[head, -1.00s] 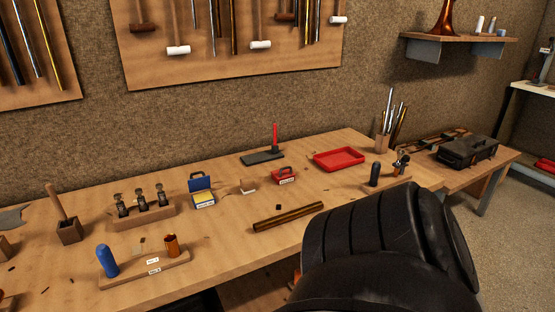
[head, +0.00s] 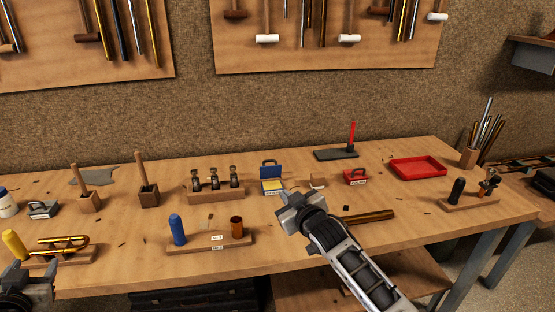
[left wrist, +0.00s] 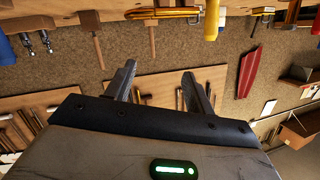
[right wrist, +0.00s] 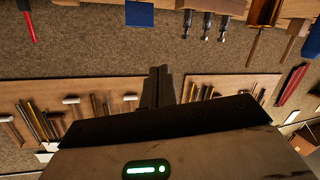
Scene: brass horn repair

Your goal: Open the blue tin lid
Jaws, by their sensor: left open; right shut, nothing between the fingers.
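The blue tin (head: 272,187) stands near the middle of the bench. Its blue lid (head: 270,171) is raised upright at the back, with the handle on top, and a yellow inside shows in front. The lid also shows, upside down, at the top of the right wrist view (right wrist: 139,14). My right gripper (head: 287,204) is shut and empty, just in front of and right of the tin, with no visible contact. Its closed fingers show in the right wrist view (right wrist: 161,84). My left gripper (head: 28,272) is open and empty at the bench's front left, away from the tin; its fingers are spread (left wrist: 157,85).
A wooden block with valves (head: 215,195) stands left of the tin. A small red tin (head: 355,177) and red tray (head: 418,167) are to the right. A brass tube (head: 368,216) lies beside my right arm. A rack with a blue-handled tool (head: 208,246) is in front.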

